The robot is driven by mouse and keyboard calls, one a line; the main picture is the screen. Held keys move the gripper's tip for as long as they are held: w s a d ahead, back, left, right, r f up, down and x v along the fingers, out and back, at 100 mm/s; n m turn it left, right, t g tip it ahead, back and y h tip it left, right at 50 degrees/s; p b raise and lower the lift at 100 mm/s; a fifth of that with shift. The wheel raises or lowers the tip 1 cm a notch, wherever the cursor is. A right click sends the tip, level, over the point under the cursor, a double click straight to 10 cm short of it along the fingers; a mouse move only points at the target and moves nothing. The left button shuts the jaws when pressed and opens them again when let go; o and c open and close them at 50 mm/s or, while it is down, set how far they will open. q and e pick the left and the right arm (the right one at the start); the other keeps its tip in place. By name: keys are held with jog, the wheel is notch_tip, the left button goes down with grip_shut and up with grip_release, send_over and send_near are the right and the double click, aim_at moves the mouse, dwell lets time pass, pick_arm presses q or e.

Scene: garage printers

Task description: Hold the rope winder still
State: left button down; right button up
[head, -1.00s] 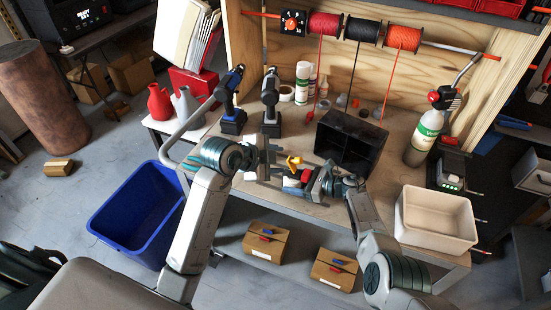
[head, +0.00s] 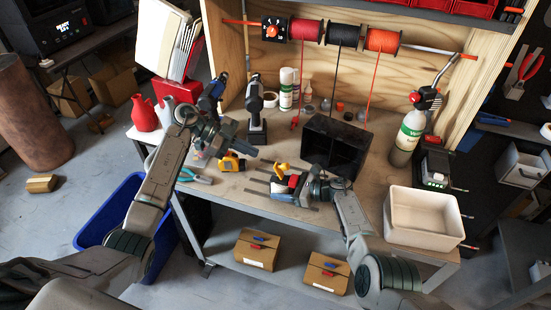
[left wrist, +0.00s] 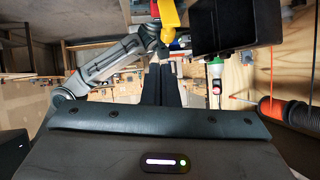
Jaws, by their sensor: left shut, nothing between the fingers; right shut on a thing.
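A small device with a yellow-orange part, a red part and thin grey bars (head: 282,172) is over the workbench's front; I take it for the rope winder. My right gripper (head: 296,186) is shut on it from the right, and its fingers are partly hidden. In the left wrist view the yellow part (left wrist: 170,13) shows at the top. My left gripper (head: 228,137) is shut and empty, apart from the winder, to its upper left near the blue drill. Its closed fingers (left wrist: 160,85) are dark in the left wrist view.
A yellow tape measure (head: 232,162) and teal pliers (head: 195,177) lie on the bench left of the winder. A black open bin (head: 335,145) stands just behind the winder, a white tub (head: 424,219) at right. Cord spools (head: 343,34) hang above. Drills stand behind my left gripper.

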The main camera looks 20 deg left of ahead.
pick_arm(q)
jog(key=a+r+g+h, duration=0.1)
jog(key=a+r+h, duration=0.1)
jog(key=a+r, duration=0.15)
pick_arm(e)
jog(key=shift+s+d+f, duration=0.1)
jog(key=shift+f, duration=0.1)
pick_arm(q)
send_over(276, 168)
jog(key=f, duration=0.6)
jog(key=shift+s+a+f, duration=0.1)
jog(key=shift+a+f, duration=0.05)
jog(key=shift+a, duration=0.1)
jog(key=shift+d+f, duration=0.2)
jog(key=shift+f, duration=0.3)
jog(key=shift+x, duration=0.75)
jog(key=shift+a, duration=0.1)
